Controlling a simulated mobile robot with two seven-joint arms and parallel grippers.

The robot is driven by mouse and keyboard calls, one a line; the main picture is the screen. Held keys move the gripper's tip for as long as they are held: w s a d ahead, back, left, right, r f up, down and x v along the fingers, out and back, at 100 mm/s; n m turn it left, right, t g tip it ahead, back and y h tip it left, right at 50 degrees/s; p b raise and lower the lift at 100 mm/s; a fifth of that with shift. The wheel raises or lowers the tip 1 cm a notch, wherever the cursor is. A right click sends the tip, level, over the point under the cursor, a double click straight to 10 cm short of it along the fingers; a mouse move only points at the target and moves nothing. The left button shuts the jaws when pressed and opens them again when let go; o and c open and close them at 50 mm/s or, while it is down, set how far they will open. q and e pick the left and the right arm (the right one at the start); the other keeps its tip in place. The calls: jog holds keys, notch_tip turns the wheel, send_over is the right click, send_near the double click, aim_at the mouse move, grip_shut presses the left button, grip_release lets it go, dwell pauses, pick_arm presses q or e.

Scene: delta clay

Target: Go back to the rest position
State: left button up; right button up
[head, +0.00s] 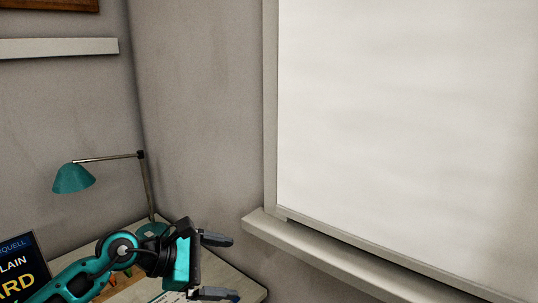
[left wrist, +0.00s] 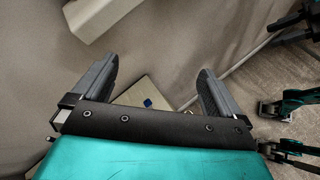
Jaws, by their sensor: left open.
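My left gripper (head: 226,267) is open and empty in the head view. It is above the right end of the desk (head: 244,284), left of the window sill. In the left wrist view its two dark fingers (left wrist: 155,68) are spread wide with nothing between them. Below and beyond them a corner of the desk (left wrist: 131,96) shows, with a small blue thing (left wrist: 147,102) on it.
A teal lamp (head: 74,178) stands on the desk in the corner. A dark book or sign (head: 20,268) is at the lower left. The window sill (head: 330,262) juts out on the right. A shelf (head: 55,48) is high on the left wall.

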pick_arm(q)
notch_tip(320, 180, up, 10)
jog(key=s+d+n+t+h, duration=0.1)
jog(key=n+t+h, duration=0.1)
jog(key=n+t, duration=0.4)
jog(key=s+d+n+t+h, duration=0.2)
jog(key=n+t+h, duration=0.1)
jog(key=n, duration=0.6)
jog(key=s+a+f+n+t+y, duration=0.1)
jog(key=a+f+n+t+y, duration=0.15)
jog(key=a+n+y, duration=0.65)
jog(key=a+f+n+t+y, duration=0.25)
jog(key=n+y, duration=0.35)
jog(key=n, duration=0.8)
jog(key=s+a+f+n+g+y, duration=0.35)
jog(key=s+f+n+g, duration=0.45)
jog(key=f, duration=0.3)
jog(key=s+d+f+n+g+h, duration=0.1)
jog(key=s+f+n+g+h, duration=0.2)
jog(key=s, duration=0.5)
jog(key=s+d+f+n+g, duration=0.1)
jog(key=s+f+n+g, duration=0.4)
jog(key=s, duration=0.3)
jog(key=w+d+f+m+t+h, duration=0.2)
jog(key=w+f+t, duration=0.5)
jog(key=f, duration=0.2)
jog(key=shift+d, duration=0.15)
